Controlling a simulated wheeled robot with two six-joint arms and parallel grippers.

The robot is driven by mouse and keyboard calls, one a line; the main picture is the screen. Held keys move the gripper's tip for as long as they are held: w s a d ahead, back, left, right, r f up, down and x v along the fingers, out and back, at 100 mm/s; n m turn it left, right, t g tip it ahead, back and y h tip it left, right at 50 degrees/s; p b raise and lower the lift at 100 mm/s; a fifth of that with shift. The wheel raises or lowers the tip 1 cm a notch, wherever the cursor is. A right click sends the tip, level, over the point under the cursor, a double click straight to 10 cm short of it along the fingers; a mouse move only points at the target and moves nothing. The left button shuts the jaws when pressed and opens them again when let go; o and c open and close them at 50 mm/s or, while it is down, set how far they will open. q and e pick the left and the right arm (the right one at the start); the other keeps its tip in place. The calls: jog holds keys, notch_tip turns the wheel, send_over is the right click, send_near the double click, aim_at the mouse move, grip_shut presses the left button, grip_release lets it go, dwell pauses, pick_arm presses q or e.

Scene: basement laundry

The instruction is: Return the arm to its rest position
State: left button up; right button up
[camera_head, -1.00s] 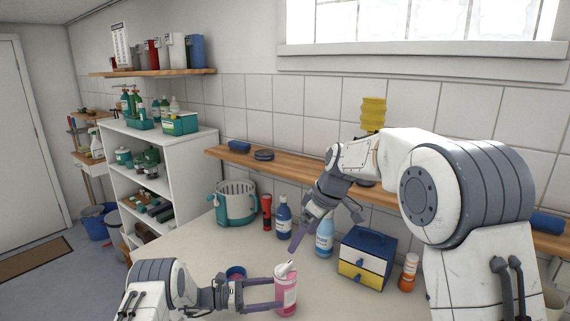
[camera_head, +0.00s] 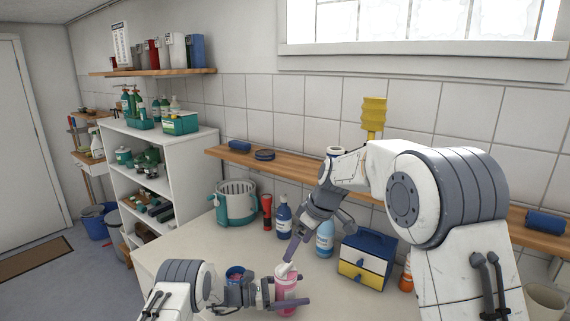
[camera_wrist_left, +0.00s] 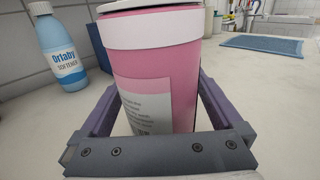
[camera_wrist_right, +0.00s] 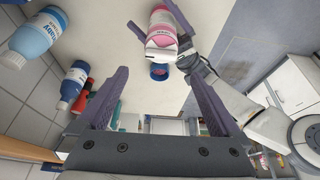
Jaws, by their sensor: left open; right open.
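My left gripper (camera_head: 288,291) is low over the counter, with its open fingers on either side of a pink bottle (camera_head: 286,299). In the left wrist view the pink bottle (camera_wrist_left: 155,75) stands upright between the fingers, and I cannot tell whether they touch it. In the right wrist view the pink bottle (camera_wrist_right: 163,35) shows near the top with the left fingers beside it. My right gripper (camera_head: 318,240) is open and empty above the counter, pointing down in front of the light blue softener bottle (camera_head: 325,240).
A dark blue bottle (camera_head: 283,215), a red flashlight (camera_head: 267,210) and a teal basket (camera_head: 236,205) stand along the back. A blue and yellow drawer box (camera_head: 366,258) is right of the softener. A small blue cup (camera_head: 236,273) is near my left wrist. A wooden shelf (camera_head: 300,170) runs along the wall.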

aim_at(286, 266)
jog(key=x, duration=0.8)
jog(key=shift+a+f, duration=0.15)
jog(key=shift+f, duration=0.25)
jog(key=shift+s+r+m, duration=0.1)
jog(key=shift+r+m, duration=0.15)
jog(key=shift+m, duration=0.65)
jog(key=m+t+h, duration=0.1)
jog(key=m, duration=0.1)
jog(key=shift+s+a+m, duration=0.1)
jog(key=shift+m, duration=0.2)
jog(key=shift+a+m+t+h, duration=0.2)
jog(key=shift+m+h, duration=0.4)
jog(key=shift+m, duration=0.9)
jog(key=shift+a+m+t+h, duration=0.15)
jog(key=shift+m+h, duration=0.45)
jog(key=shift+m, duration=0.9)
jog(key=shift+d, duration=0.1)
